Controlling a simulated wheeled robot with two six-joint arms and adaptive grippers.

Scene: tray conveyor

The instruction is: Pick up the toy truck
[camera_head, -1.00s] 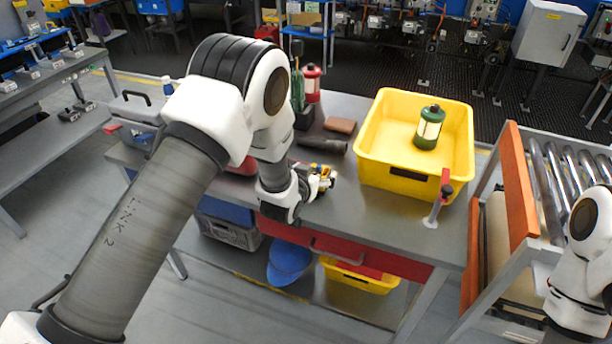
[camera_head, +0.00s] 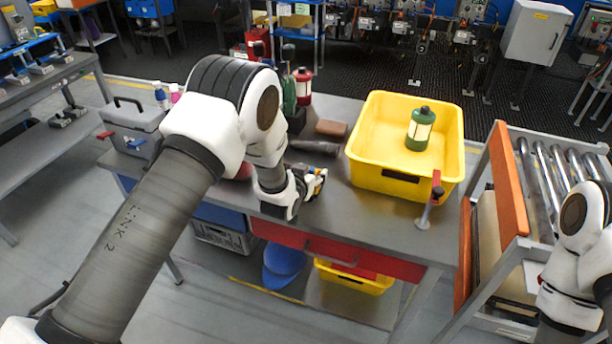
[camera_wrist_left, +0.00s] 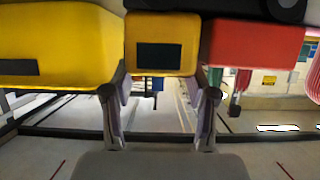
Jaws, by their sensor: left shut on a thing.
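The toy truck (camera_head: 318,181), small with yellow and dark parts, is at my left gripper (camera_head: 308,190) over the grey workbench, left of the yellow bin. My left arm and gripper hide much of it. I cannot tell whether the truck is clear of the bench top. My right arm shows at the right edge, but its gripper is out of view.
A red-handled clamp (camera_head: 431,205) stands at the front edge of the bench (camera_head: 360,222). A roller conveyor (camera_head: 560,170) is right.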

